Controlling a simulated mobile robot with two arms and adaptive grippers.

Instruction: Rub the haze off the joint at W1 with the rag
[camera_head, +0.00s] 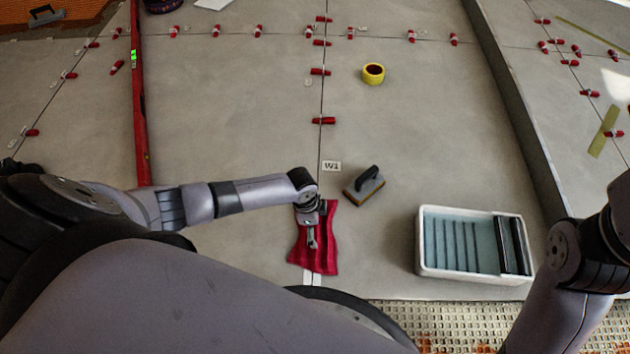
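The W1 label (331,166) lies just right of a thin tile joint (320,146) that runs down the middle of the floor. A dark red rag (323,262) lies across the lower part of this joint, below the label. A pale strip (312,280) shows along the joint at and below the rag's lower edge. My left gripper (311,242) is over the rag, pointing down at it. Its fingers are small and partly hidden, so I cannot tell whether they grip the cloth. My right arm comes in at the right edge, and its gripper is out of view.
A black-handled float (364,187) lies right of W1. A white wash tub (428,271) with bluish water and rollers stands at lower right. Yellow tape (373,73), red levelling clips (323,121) and a long red level (140,130) lie farther off.

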